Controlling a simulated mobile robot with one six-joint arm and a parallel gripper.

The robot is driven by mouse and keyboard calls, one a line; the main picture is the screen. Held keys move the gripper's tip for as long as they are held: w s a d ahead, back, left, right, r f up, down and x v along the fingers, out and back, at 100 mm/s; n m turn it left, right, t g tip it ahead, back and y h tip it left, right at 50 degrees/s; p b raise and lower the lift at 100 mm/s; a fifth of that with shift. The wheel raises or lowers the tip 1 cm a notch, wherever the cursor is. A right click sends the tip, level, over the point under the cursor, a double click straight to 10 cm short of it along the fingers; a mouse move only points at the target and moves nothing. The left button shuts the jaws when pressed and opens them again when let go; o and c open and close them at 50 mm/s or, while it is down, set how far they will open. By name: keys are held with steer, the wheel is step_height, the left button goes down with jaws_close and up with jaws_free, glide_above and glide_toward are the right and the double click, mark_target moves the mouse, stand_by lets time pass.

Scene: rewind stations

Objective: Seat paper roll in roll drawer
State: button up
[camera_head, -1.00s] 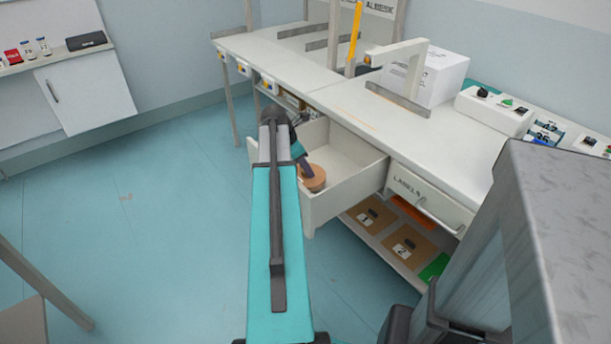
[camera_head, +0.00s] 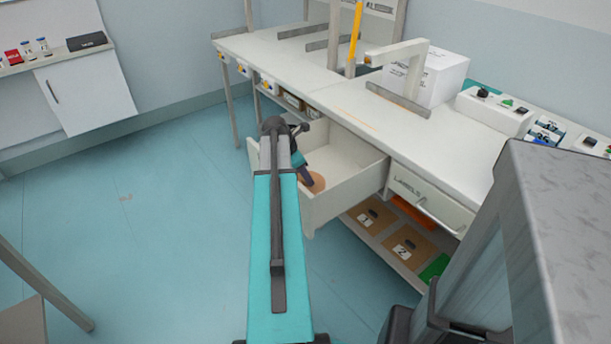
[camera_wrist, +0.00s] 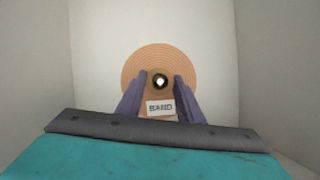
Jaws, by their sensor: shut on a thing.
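A round tan-orange roll (camera_head: 317,183) is inside the open white drawer (camera_head: 345,190), near its front left. My gripper (camera_wrist: 160,82) reaches down into the drawer, its two fingers on either side of the roll's middle, shut on it. In the wrist view the roll (camera_wrist: 160,55) shows fine rings, a dark-rimmed centre with a bright spot, and a white label reading "BAND". The pale drawer floor lies behind it. I cannot tell whether the roll touches the floor. My arm hides part of the drawer's left side.
A shut drawer marked "LABELS" (camera_head: 432,204) is to the right. A lower shelf (camera_head: 390,246) holds numbered brown pieces. A white box (camera_head: 440,76) stands on the bench (camera_head: 440,140). The drawer walls stand close around my gripper; room remains at its back right.

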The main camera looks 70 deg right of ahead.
steer(key=shift+f, duration=0.1)
steer(key=o, duration=1.3)
steer(key=v, duration=1.2)
steer(key=shift+p, duration=0.35)
steer(key=shift+r, duration=0.2)
